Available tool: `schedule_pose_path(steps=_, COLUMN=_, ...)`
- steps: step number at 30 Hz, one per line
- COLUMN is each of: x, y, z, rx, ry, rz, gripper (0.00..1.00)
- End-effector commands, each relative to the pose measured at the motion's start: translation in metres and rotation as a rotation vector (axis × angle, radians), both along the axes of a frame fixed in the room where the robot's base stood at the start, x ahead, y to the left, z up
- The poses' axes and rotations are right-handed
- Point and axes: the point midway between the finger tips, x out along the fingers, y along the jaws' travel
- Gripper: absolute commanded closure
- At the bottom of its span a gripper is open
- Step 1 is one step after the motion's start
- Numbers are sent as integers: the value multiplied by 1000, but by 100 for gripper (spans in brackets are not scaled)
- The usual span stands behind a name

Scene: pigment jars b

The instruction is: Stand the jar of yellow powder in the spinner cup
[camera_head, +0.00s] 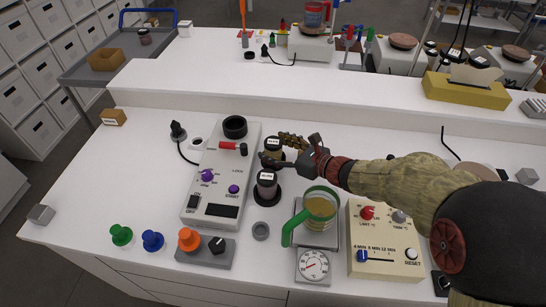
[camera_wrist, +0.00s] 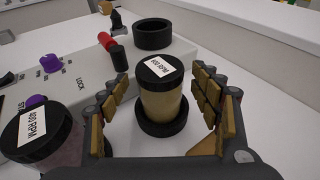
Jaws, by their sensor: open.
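The jar of yellow powder (camera_wrist: 162,104) stands upright in a low black ring holder (camera_wrist: 170,131), with a black lid and a white label that seems to read 600 RPM. In the head view the jar (camera_head: 272,146) is partly covered by my gripper. My gripper (camera_head: 281,151) is open, with its padded fingers on either side of the jar; a gap shows on each side in the wrist view (camera_wrist: 162,88). The spinner cup (camera_head: 235,123) is a black, open cup on the top end of the white machine; it also shows beyond the jar in the wrist view (camera_wrist: 154,46).
A second black-lidded jar (camera_head: 267,186), labelled 400 RPM, stands close in front. A red-handled lever (camera_head: 232,147) on the white machine (camera_head: 213,190) lies near the cup. A green-handled beaker (camera_head: 320,208) and a beige control box (camera_head: 383,250) stand nearer.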

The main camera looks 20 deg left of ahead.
Motion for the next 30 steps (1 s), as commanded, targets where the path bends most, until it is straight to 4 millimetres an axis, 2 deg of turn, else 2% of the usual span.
schedule_pose_path(steps=3, x=3, y=11, z=-4, rx=1, ry=-1, rz=1, gripper=36)
schedule_pose_path(steps=10, x=3, y=11, z=-2, rx=1, ry=-1, rz=0, gripper=37)
schedule_pose_path(steps=30, x=3, y=11, z=-2, rx=1, ry=-1, rz=0, gripper=75)
